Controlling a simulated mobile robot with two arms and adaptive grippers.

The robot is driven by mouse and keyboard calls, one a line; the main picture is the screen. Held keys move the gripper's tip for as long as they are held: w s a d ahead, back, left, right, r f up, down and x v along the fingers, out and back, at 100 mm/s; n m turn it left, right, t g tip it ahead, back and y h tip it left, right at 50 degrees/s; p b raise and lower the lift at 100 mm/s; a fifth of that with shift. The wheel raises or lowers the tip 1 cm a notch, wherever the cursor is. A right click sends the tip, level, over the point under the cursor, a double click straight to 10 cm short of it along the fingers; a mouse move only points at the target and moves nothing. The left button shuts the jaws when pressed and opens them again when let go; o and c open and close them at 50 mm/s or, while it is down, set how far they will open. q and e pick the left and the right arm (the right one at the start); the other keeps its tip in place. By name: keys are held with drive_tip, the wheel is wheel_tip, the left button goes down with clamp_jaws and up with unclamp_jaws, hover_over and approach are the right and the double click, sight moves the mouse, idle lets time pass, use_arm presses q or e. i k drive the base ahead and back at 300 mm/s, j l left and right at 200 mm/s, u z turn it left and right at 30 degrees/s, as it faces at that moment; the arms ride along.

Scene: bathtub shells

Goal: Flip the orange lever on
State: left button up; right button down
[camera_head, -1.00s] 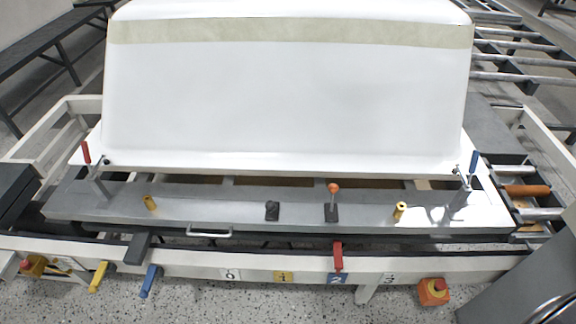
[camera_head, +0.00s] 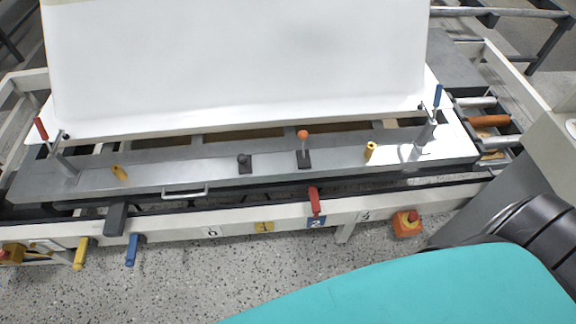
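The orange lever (camera_head: 303,146) is a short dark stick with an orange ball on top. It rises from a small black base on the grey metal plate (camera_head: 215,172), in front of the white bathtub shell (camera_head: 240,65). It looks roughly upright. A similar lever with a black knob (camera_head: 243,162) stands to its left. Neither of my grippers is in view, and nothing touches the orange lever.
Yellow handles (camera_head: 370,151) stand on the plate, with a red handle (camera_head: 41,128) and a blue handle (camera_head: 437,95) at its ends.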

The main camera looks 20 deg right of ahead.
sight(302, 134)
drive_tip(key=k+l, duration=0.15)
drive_tip(key=l, duration=0.2)
drive_tip(key=k+l, duration=0.15)
drive_tip(key=l, duration=0.2)
drive_tip(key=k+l, duration=0.15)
drive_tip(key=l, duration=0.25)
drive_tip(key=j+z, duration=0.05)
